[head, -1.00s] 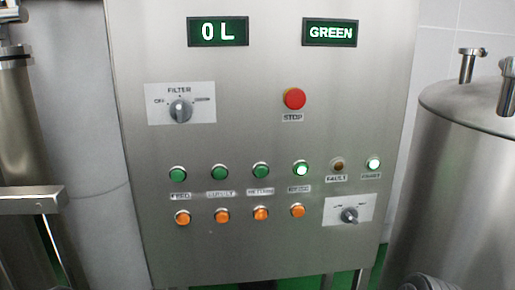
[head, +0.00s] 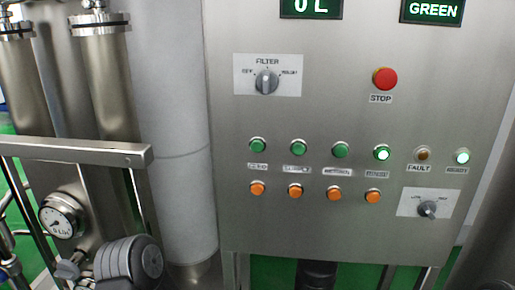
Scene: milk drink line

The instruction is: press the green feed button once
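The green feed button (head: 257,145) is the leftmost button in the upper row of the steel control panel (head: 340,240). It is dark green and unlit, in a pale ring, and its small label (head: 257,166) is below it. Two similar green buttons (head: 299,147) (head: 340,150) sit to its right, then a brightly lit green one (head: 382,153). An orange button (head: 257,188) is directly below the feed button. Neither of my grippers is in view, and nothing covers the feed button.
The panel also has a FILTER knob (head: 266,82), a red STOP button (head: 384,78), a small lower knob (head: 427,209) and displays reading 0 L (head: 311,5) and GREEN (head: 433,11). Steel pipes, a rail (head: 75,150) and a gauge (head: 60,216) stand at left. Space before the panel looks clear.

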